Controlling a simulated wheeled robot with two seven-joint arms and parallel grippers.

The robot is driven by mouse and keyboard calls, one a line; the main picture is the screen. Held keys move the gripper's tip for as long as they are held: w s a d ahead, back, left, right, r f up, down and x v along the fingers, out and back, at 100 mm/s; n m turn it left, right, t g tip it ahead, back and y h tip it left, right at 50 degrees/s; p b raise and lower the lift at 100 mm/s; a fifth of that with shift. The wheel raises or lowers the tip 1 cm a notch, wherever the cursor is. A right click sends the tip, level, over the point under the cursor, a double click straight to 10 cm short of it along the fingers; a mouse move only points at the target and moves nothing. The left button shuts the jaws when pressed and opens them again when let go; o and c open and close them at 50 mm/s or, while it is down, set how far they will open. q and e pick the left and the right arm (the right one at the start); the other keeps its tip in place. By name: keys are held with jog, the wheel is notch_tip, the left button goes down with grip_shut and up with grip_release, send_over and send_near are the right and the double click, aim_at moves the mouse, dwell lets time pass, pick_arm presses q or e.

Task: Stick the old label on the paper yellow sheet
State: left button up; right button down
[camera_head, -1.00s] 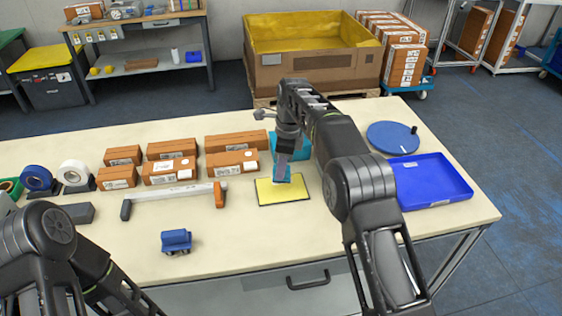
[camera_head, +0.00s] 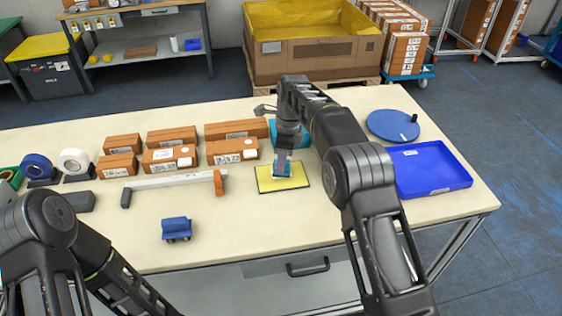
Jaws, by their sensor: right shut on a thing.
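The yellow sheet (camera_head: 298,181) lies flat on the table with a dark edge around it. My right gripper (camera_head: 282,171) points down over the middle of the sheet. It is shut on a small white piece (camera_head: 281,178), which looks like the old label. The piece is at the sheet's surface or just above it; I cannot tell if it touches. The gripper covers part of the sheet. My left arm shows at the lower left, but its gripper is out of view.
Several brown boxes (camera_head: 168,157) stand in two rows at the left. A blue tray (camera_head: 430,170) and blue disc (camera_head: 392,125) are at the right. A teal item (camera_head: 303,138) is partly hidden behind my right arm.

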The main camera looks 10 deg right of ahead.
jog(key=shift+f, duration=0.7)
dwell(0.9)
notch_tip(320, 180, up, 5)
jog(key=p, duration=0.4)
jog(key=shift+r, duration=1.05)
